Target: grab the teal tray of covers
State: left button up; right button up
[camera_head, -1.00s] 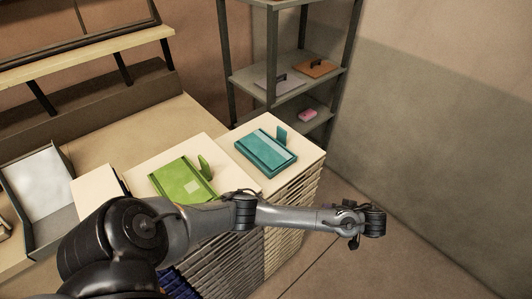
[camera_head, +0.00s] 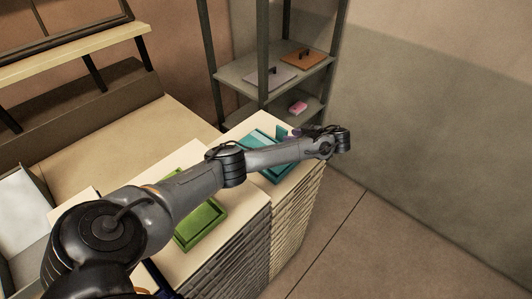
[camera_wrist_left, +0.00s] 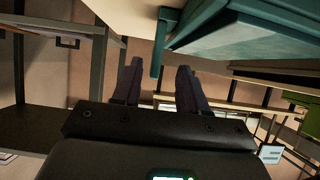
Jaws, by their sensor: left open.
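The teal tray (camera_head: 258,143) lies on the pale top of the far stack, partly hidden behind my left forearm. Its upright handle (camera_head: 282,132) stands on its right side. My left gripper (camera_head: 298,131) is just right of the handle, partly hidden by my wrist. In the left wrist view the gripper (camera_wrist_left: 157,82) is open, with a finger on each side of the handle (camera_wrist_left: 161,45). I cannot tell whether the fingers reach around it or stop short. The tray body (camera_wrist_left: 245,35) fills the upper right there. My right gripper is not in view.
A green tray (camera_head: 203,222) lies on the nearer stack, partly under my left arm. A dark metal shelf (camera_head: 245,76) behind holds a grey tray, an orange tray (camera_head: 303,56) and a pink item (camera_head: 298,107). The floor (camera_head: 350,240) at right is clear.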

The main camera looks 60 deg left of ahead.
pick_arm(q)
jog(key=shift+s+a+f+p, duration=0.15)
jog(key=shift+a+f+p, duration=0.15)
jog(key=shift+a, duration=0.3)
jog(key=p+x, duration=0.1)
jog(key=x, duration=0.2)
jog(key=shift+a, duration=0.15)
jog(key=shift+a+f, duration=0.35)
grip_shut()
